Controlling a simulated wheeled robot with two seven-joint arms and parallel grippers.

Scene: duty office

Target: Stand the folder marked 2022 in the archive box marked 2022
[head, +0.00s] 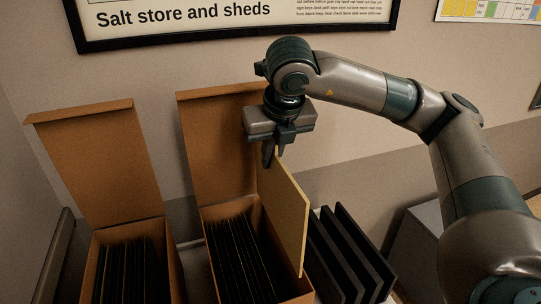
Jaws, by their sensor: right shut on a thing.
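My right gripper (268,160) points down and is shut on the top edge of a flat tan folder (284,215). The folder hangs upright at the right side of the middle archive box (252,208). I cannot tell whether its lower edge is inside that box or in front of its right wall. A second archive box (170,250) stands to the left. Both boxes are brown cardboard with raised lids and hold several dark upright files. I can read no year on the folder or boxes. My left gripper is not in view.
A black slotted rack (345,250) stands right of the middle box, close to the folder. A grey cabinet (415,240) is further right, partly behind my right arm. A framed sign (220,20) hangs on the wall above. The raised lids stand close to the wall.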

